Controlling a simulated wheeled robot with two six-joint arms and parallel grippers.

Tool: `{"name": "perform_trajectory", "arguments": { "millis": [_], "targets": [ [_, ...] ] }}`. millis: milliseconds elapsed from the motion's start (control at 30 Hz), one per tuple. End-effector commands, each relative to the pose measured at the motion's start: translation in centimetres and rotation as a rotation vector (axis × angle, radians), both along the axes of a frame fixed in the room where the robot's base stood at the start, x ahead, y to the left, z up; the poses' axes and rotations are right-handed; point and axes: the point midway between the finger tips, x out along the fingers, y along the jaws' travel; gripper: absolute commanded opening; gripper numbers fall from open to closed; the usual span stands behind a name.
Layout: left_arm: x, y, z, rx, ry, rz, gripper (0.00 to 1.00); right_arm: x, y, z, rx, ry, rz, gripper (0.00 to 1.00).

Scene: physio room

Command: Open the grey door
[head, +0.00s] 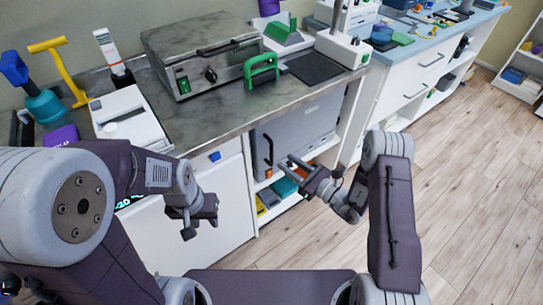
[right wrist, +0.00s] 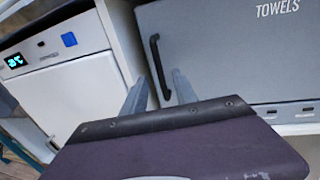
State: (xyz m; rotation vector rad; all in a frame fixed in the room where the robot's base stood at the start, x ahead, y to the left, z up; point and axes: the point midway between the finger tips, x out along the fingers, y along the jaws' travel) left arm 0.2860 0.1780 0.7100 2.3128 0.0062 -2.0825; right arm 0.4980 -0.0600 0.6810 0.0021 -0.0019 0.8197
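The grey door (head: 305,125) is shut on the cabinet under the counter. In the right wrist view the grey door (right wrist: 235,50) reads "TOWELS". Its black upright handle (head: 268,149) is near its left edge; the handle (right wrist: 160,66) also shows in the right wrist view. My right gripper (head: 284,164) is open and empty in front of the door, just right of and below the handle in the head view. In the right wrist view its fingers (right wrist: 159,92) point at the handle, which appears between them; contact cannot be told. My left gripper (head: 196,220) hangs lower left, its fingers unclear.
A white appliance (right wrist: 70,90) with a lit display and blue button stands left of the door. An open shelf (head: 270,197) with coloured items lies below the door. The counter (head: 225,110) above holds a grey machine (head: 200,60). Wooden floor (head: 470,170) is clear to the right.

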Motion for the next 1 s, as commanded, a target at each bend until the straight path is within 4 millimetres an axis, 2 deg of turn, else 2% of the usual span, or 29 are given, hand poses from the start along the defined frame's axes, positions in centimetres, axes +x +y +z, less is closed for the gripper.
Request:
{"name": "perform_trajectory", "arguments": {
  "millis": [100,300,467,700,733,833,867,1000],
  "targets": [
    [0.0,0.0,-0.7,0.0,0.0,0.0,0.36,1.5,2.0,-0.2,-0.003,-0.004,0.009,0.34],
    [0.0,0.0,-1.5,0.0,0.0,0.0,0.36,4.2,4.9,-0.1,-0.001,-0.002,0.008,0.34],
    [0.0,0.0,-1.7,0.0,0.0,0.0,0.36,5.2,5.9,-0.1,-0.001,-0.001,0.005,0.34],
    [0.0,0.0,-1.6,0.0,0.0,0.0,0.36,5.4,6.0,0.0,0.0,0.001,0.004,0.34],
    [0.0,0.0,-1.6,0.0,0.001,0.0,0.36,5.4,6.0,0.0,0.0,0.001,0.004,0.32],
    [0.0,0.0,-1.7,0.0,0.001,0.0,0.36,5.3,6.0,0.0,0.0,0.001,0.004,0.04],
    [0.0,0.0,-1.7,0.0,0.001,0.0,0.36,5.3,6.0,0.0,-0.001,0.001,0.004,0.0],
    [0.0,0.0,-1.7,0.0,0.0,0.0,0.36,5.3,6.0,0.0,-0.001,0.001,0.004,0.0]
  ]
}}
